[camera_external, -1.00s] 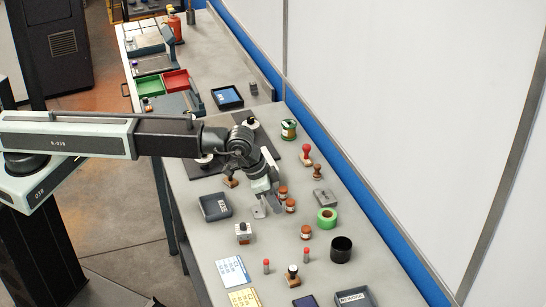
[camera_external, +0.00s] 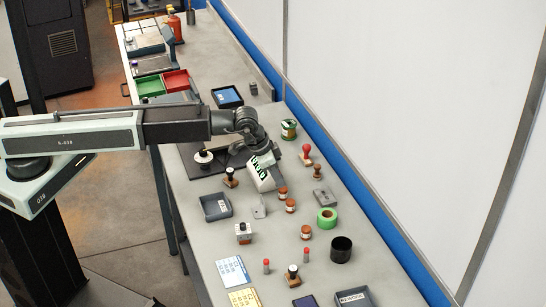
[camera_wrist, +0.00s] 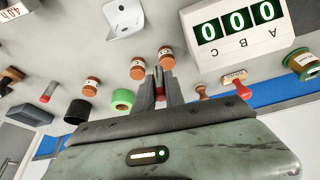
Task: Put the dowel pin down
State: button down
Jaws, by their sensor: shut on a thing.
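My gripper (camera_wrist: 160,84) is shut on a small reddish piece between its fingers, which I take as the dowel pin (camera_wrist: 159,90); its outline is hard to make out. In the external view my wrist (camera_external: 243,135) is over the bench, beside the white counter box (camera_external: 263,175). The fingers and the pin do not show there. In the wrist view the counter box (camera_wrist: 240,30) reads 000 and stands to the right of the fingers. How far the pin is above the bench I cannot tell.
Brown jars (camera_external: 291,205), a green tape roll (camera_external: 327,216), a black cup (camera_external: 341,249), stamps (camera_external: 306,157) and a grey bracket (camera_external: 259,210) stand nearby. A dark tray (camera_external: 215,207) lies to the left. Bare bench (camera_external: 205,240) shows towards the front left.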

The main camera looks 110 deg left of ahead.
jog(key=b, duration=0.1)
send_over(330, 195)
jog(key=s+d, duration=0.1)
jog(key=s, duration=0.1)
jog(key=shift+w+f, duration=0.15)
jog(key=shift+f, duration=0.55)
jog(key=f+b, duration=0.4)
jog(key=shift+w+a, duration=0.1)
jog(key=shift+w, duration=0.1)
jog(key=shift+r, duration=0.25)
jog(key=shift+f, duration=0.2)
jog(key=c, duration=1.4)
grip_release()
jog(key=shift+r, duration=0.15)
